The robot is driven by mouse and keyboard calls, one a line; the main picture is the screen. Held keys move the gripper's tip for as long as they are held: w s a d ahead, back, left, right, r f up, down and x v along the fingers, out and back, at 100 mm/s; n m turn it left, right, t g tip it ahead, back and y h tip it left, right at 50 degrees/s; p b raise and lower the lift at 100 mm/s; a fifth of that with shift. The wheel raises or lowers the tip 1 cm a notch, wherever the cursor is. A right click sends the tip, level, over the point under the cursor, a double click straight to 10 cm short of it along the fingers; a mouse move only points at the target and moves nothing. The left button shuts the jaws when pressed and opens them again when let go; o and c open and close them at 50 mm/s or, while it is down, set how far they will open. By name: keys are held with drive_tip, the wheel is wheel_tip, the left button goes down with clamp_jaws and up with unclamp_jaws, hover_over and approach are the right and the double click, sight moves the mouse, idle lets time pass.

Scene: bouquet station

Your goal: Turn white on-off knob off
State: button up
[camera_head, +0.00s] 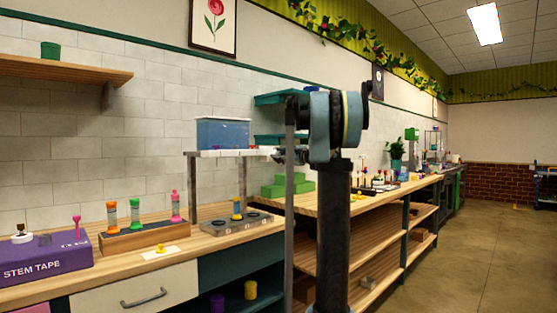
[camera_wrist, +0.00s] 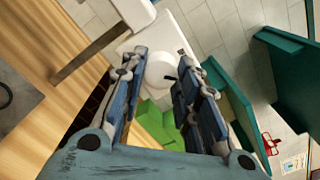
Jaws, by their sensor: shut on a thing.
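In the wrist view, a round white knob (camera_wrist: 160,72) sits against a white panel (camera_wrist: 140,38). The two fingers of my gripper (camera_wrist: 157,66) are on either side of it, shut on it. Any marking on the knob is too small to read. In the head view, my gripper (camera_head: 280,155) is at the right end of a raised white shelf (camera_head: 208,154); the knob is hidden there by my gripper and arm.
A blue bin (camera_head: 222,133) stands on the white shelf. Green blocks (camera_head: 285,187) lie on the wooden bench just below and behind my gripper. Teal wall shelves (camera_head: 284,97) hang close by. A purple stem tape box (camera_head: 48,257) sits at the left.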

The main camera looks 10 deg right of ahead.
drive_tip(key=shift+s+a+f+n, duration=0.1)
drive_tip(key=shift+n, duration=2.2)
drive_tip(key=shift+s+f+n, duration=0.1)
drive_tip(key=shift+n, duration=2.2)
drive_tip(key=shift+r, duration=0.1)
drive_tip(key=o, duration=1.1)
drive_tip(key=shift+w, duration=0.1)
drive_tip(key=v, duration=1.2)
